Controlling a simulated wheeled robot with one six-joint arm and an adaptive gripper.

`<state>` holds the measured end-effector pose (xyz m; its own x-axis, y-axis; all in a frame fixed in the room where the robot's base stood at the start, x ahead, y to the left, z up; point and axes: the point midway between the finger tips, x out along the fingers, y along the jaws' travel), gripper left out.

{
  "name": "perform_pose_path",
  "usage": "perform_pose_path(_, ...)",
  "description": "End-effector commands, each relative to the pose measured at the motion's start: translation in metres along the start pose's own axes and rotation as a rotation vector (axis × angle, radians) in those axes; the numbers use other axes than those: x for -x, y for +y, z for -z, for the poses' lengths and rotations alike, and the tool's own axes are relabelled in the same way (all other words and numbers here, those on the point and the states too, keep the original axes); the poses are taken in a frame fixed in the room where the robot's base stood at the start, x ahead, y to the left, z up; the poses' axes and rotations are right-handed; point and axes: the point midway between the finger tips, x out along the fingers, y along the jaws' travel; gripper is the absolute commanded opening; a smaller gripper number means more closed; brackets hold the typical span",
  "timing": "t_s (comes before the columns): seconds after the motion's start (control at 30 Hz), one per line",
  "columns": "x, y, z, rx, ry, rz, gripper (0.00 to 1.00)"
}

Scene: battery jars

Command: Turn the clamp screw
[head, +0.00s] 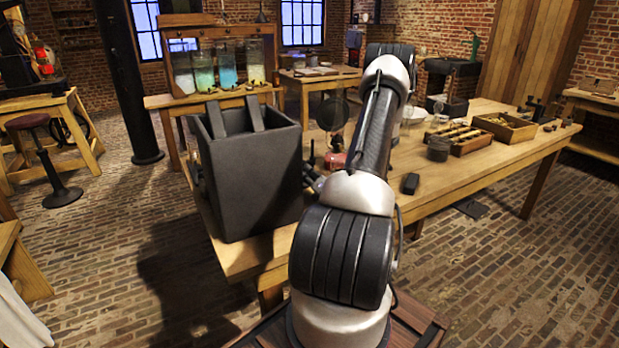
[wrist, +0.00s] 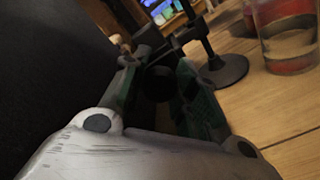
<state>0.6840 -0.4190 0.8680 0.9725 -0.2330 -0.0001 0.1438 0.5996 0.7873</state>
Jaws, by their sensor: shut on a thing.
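My gripper (wrist: 158,72) shows in the wrist view, its dark green-edged fingers closed around a small dark part between them. That part looks like the clamp screw, but shadow and the fingers hide most of it. A dark stand (wrist: 222,70) with a round foot and a thin upright rod is just right of the fingertips. A dark clamp piece (wrist: 185,38) reaches from the rod toward the fingers. In the head view my arm covers much of this spot, and the screw cannot be made out there.
A tall grey open-topped box (head: 250,180) stands close left of the gripper. A glass jar (wrist: 288,45) stands right of the stand. On the wooden bench (head: 450,180) are a small black block (head: 410,183) and wooden trays (head: 505,127); its front right is mostly clear.

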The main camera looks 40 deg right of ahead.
Motion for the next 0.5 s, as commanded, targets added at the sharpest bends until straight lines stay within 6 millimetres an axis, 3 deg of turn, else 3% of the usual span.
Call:
perform_pose_path(0.13, -0.0001, -0.0005, -0.0011, 0.002, -0.003, 0.001, 0.05)
perform_pose_path(0.17, -0.0001, -0.0005, -0.0011, 0.002, -0.003, 0.001, 0.32)
perform_pose_path(0.27, -0.0001, -0.0005, -0.0010, 0.002, -0.003, 0.001, 0.51)
perform_pose_path(0.5, 0.0000, -0.0003, -0.0005, 0.002, -0.001, 0.001, 0.52)
